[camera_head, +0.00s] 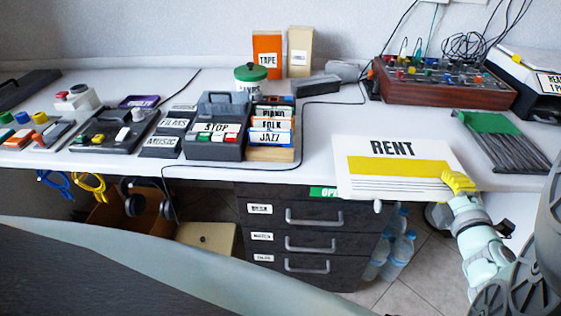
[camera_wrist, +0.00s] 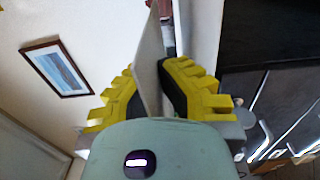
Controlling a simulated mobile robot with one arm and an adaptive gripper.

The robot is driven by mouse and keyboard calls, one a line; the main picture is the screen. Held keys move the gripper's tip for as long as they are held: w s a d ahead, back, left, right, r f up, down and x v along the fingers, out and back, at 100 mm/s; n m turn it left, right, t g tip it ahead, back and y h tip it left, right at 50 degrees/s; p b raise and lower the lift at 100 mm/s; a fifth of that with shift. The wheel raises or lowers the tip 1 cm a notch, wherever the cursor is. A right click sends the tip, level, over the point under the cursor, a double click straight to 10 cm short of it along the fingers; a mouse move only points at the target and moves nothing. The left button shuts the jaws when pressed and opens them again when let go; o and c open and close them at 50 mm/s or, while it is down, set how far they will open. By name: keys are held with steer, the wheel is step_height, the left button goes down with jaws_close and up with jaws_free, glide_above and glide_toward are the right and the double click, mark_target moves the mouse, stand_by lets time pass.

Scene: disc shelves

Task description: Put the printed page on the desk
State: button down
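The printed page (camera_head: 398,178) is a white sheet marked RENT with a yellow band. In the head view it lies across the desk's front edge, above the drawers; I cannot tell whether it touches the desk. The white desk (camera_head: 350,125) runs across the view. My gripper (camera_head: 458,184), with yellow fingers, is shut on the page's right end. In the wrist view, the page (camera_wrist: 149,65) shows edge-on between the two fingers of my gripper (camera_wrist: 152,98). The page's gripped part is hidden by the fingers.
A green-topped grey item (camera_head: 497,136) and a printer (camera_head: 530,82) stand at right. A mixer (camera_head: 440,82) is behind. A disc rack (camera_head: 271,130) and STOP device (camera_head: 216,138) are left. Dark drawers (camera_head: 300,240) are below.

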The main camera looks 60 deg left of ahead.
steer(key=shift+f+b, duration=0.35)
steer(key=shift+f, duration=1.05)
steer(key=shift+f, duration=0.1)
steer(key=shift+f, duration=0.15)
steer(key=c, duration=1.1)
jaws_free()
steer(key=shift+c, duration=0.2)
